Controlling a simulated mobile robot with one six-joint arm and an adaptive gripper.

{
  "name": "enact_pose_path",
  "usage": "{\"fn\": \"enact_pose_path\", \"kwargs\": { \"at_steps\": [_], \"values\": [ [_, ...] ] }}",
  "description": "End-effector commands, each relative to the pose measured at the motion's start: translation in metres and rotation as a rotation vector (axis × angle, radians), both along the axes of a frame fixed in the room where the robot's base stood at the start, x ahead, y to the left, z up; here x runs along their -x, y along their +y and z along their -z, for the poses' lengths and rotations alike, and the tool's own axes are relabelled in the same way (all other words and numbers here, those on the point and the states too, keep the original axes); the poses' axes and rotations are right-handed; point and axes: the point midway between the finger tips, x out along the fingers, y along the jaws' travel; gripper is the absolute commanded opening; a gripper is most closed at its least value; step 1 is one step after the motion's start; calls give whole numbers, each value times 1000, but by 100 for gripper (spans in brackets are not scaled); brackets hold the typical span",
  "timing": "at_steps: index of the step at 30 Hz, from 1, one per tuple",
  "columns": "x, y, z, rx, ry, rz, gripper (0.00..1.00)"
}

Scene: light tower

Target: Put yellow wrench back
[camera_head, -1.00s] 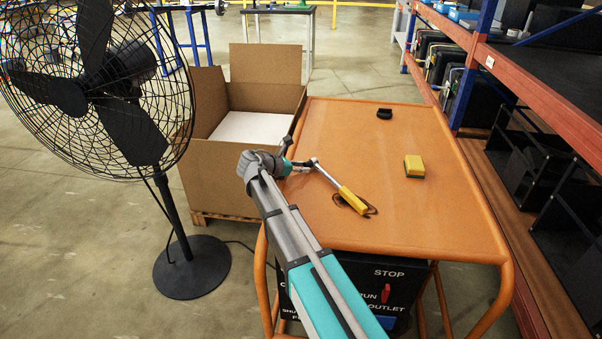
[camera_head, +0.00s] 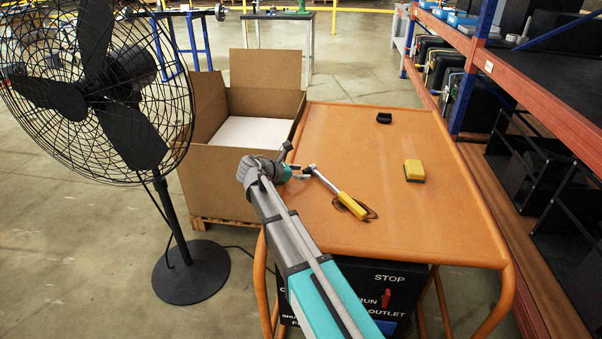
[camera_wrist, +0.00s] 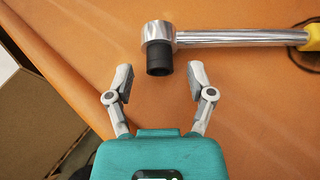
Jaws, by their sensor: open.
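The yellow wrench (camera_head: 341,195) has a chrome shaft, a yellow handle and a dark socket at its head. It lies on the orange table (camera_head: 440,220), handle toward the front right. In the wrist view the wrench's shaft (camera_wrist: 235,38) runs across the top, its head and black socket pointing down toward my gripper. My gripper (camera_wrist: 158,78) is open and empty, its two fingers apart just short of the socket. The head view also shows my gripper (camera_head: 300,172) by the wrench's head at the table's left side. Most of the yellow handle is cut off in the wrist view.
A yellow sponge-like block (camera_head: 413,169) and a small black object (camera_head: 384,117) lie on the table. A dark ring mark lies beneath the wrench handle. Orange shelving (camera_head: 545,85) lines the right.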

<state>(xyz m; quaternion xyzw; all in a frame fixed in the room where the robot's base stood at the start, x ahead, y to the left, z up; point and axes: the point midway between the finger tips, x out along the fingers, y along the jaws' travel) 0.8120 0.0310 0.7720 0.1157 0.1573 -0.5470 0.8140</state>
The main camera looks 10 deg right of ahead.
Motion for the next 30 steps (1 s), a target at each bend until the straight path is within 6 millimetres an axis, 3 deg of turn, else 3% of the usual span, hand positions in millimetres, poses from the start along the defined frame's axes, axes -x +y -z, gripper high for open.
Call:
{"fn": "enact_pose_path", "kwargs": {
  "at_steps": [5,8,30],
  "values": [
    [0,1,5,0,0,-1,70],
    [4,10,-3,0,0,-2,70],
    [43,108,-48,0,0,-1,70]
  ]
}}
